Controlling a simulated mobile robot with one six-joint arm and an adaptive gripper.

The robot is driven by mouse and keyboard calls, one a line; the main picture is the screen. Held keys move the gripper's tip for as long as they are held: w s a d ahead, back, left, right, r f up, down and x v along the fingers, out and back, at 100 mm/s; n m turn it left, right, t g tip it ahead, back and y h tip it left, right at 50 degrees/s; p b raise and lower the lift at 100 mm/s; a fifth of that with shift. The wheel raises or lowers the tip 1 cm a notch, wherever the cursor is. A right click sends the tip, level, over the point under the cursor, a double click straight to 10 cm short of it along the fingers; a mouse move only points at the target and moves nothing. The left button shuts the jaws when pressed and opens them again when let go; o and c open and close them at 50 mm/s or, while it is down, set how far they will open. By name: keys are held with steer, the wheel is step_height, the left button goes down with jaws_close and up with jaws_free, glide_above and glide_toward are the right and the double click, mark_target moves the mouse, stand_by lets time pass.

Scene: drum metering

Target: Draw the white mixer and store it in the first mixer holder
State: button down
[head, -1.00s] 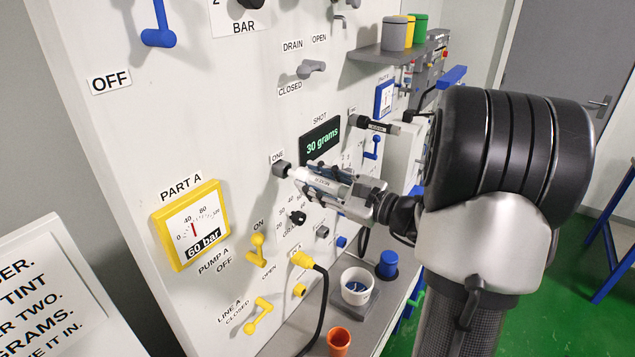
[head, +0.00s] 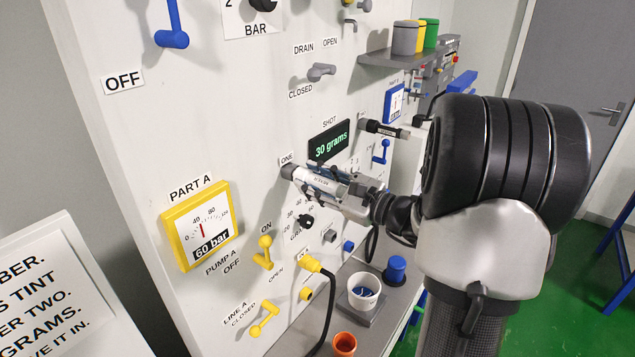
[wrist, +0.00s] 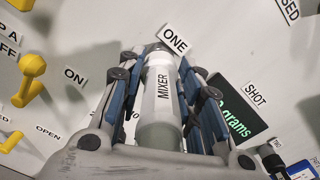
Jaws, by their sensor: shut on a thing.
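The white mixer (head: 302,176), a pale tube marked MIXER, is in my gripper (head: 318,182). It points at the panel, and its far end meets the grey holder (head: 288,171) under the label ONE (head: 287,159). I cannot tell how deep it sits in the holder. In the wrist view the mixer (wrist: 161,95) lies between the blue-padded fingers of my gripper (wrist: 160,85), which are shut on it. There the label ONE (wrist: 173,39) is just past its end and the holder is hidden.
The shot display (head: 330,142) reads 30 grams, right of the holder. A dark fitting (head: 380,129) sticks out further right.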

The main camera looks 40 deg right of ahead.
steer(key=shift+w+a, duration=0.1)
steer(key=shift+w, duration=0.25)
steer(key=c, duration=1.1)
jaws_free()
steer(key=shift+o, duration=0.2)
steer(key=shift+s, duration=0.1)
steer(key=v, duration=1.2)
